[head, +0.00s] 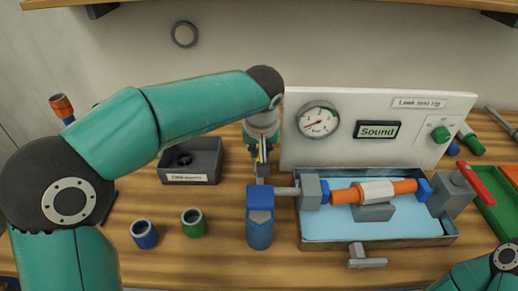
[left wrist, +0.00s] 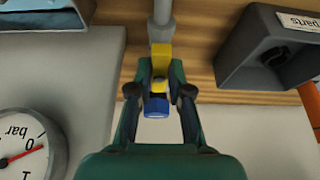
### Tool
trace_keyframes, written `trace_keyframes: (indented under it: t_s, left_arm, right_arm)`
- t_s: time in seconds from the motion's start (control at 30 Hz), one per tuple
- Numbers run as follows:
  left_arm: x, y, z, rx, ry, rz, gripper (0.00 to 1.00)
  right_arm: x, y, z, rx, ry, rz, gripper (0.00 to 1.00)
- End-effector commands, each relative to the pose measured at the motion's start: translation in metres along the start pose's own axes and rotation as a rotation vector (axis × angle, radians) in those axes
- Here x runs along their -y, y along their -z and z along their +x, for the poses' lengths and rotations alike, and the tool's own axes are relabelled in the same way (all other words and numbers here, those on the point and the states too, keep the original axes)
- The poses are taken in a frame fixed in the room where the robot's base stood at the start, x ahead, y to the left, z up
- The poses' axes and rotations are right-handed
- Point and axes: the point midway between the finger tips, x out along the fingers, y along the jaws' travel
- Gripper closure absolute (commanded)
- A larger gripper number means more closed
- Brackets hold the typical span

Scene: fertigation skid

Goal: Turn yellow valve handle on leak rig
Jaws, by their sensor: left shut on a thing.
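The leak rig has a white panel (head: 378,130) and a tray (head: 420,246) holding an orange pipe assembly with a white middle (head: 376,192). A blue valve body (head: 260,225) stands at its left end, with a grey stem rising above it. My left gripper (head: 262,155) points down over that stem. In the left wrist view, my left gripper (left wrist: 160,92) is shut on the yellow handle (left wrist: 160,58), which has a blue end (left wrist: 156,107) between the fingers. A grey rod meets the handle. In the head view the fingers mostly hide the handle. My right gripper is out of view.
A dark parts bin (head: 205,168), blue cup (head: 144,234) and green cup (head: 193,222) stand left of the rig. A red lever (head: 474,184) is at its right end.

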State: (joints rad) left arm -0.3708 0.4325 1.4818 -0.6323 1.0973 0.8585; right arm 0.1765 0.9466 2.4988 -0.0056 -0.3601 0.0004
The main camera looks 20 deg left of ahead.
Motion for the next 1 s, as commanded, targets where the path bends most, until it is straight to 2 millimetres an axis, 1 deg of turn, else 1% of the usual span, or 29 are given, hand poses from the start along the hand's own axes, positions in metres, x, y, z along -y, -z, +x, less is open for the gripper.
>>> trace_keyframes:
  t_s: [0.2, 0.23, 0.3, 0.37, 0.63, 0.77, 0.87, 1.0]
  left_arm:
    - [0.000, 0.002, -0.001, -0.005, -0.003, -0.004, 1.00]
    - [0.000, 0.002, -0.001, -0.005, -0.003, -0.004, 0.76]
    - [0.000, 0.001, -0.001, -0.004, -0.003, -0.003, 0.65]
    - [0.000, 0.001, -0.001, -0.003, -0.002, -0.002, 0.56]
    - [0.000, 0.001, -0.001, -0.001, -0.001, 0.000, 0.56]
    - [0.000, 0.001, -0.006, -0.002, -0.002, 0.000, 0.56]
    - [-0.001, 0.001, -0.017, -0.004, -0.003, 0.001, 0.56]
    - [-0.001, 0.001, -0.041, -0.005, -0.005, 0.000, 0.56]
  right_arm:
    - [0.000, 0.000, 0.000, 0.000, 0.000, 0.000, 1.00]
    - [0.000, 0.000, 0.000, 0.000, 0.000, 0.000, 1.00]
    - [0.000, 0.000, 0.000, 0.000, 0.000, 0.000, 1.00]
    - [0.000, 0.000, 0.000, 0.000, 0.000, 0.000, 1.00]
    - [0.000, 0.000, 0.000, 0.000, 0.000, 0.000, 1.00]
    - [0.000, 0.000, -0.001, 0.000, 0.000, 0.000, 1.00]
    - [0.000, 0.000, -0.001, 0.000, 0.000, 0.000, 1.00]
    - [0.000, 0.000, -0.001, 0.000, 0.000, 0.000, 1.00]
